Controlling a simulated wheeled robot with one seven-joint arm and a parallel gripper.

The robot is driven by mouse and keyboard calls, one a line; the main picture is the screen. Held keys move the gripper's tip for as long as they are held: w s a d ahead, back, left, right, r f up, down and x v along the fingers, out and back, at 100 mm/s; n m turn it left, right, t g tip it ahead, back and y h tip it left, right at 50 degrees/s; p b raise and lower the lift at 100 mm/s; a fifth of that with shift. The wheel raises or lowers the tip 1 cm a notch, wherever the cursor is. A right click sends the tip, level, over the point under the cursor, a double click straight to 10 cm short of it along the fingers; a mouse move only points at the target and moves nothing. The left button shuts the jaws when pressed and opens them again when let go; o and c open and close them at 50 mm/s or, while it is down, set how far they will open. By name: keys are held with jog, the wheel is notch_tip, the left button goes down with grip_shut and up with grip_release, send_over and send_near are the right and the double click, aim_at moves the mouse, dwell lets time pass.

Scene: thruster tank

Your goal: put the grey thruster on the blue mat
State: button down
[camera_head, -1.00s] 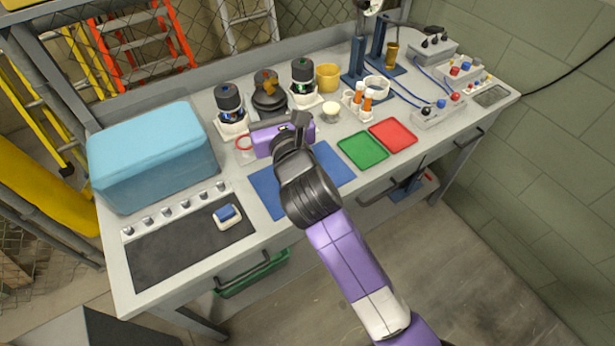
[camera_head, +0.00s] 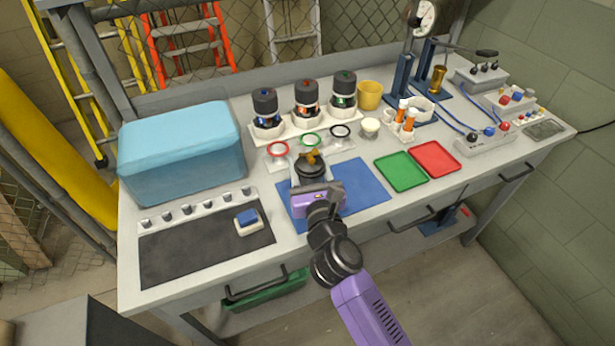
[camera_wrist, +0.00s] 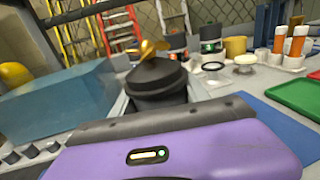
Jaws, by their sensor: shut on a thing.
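The grey thruster (camera_head: 311,167), a dark body with a golden-orange propeller on top, stands upright in my gripper (camera_head: 313,184). My gripper is shut on it. In the head view the thruster appears over the left part of the blue mat (camera_head: 362,184); whether its base touches the mat is hidden behind the gripper. In the wrist view the thruster (camera_wrist: 157,80) rises just beyond the purple gripper body, and the blue mat (camera_wrist: 265,125) shows at the right.
Several things stand behind: thrusters with blue (camera_head: 266,108), red (camera_head: 307,97) and green (camera_head: 343,90) marks on white stands, with coloured rings in front. A light-blue box (camera_head: 180,150) is left. Green (camera_head: 400,172) and red (camera_head: 436,159) trays lie right. The mat's right part is clear.

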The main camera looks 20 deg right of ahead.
jog(key=shift+f+b, duration=0.5)
jog(key=shift+f, duration=0.95)
jog(key=shift+f, duration=0.1)
jog(key=c, duration=0.6)
grip_release()
jog(key=shift+f, duration=0.1)
jog(key=shift+o, duration=0.2)
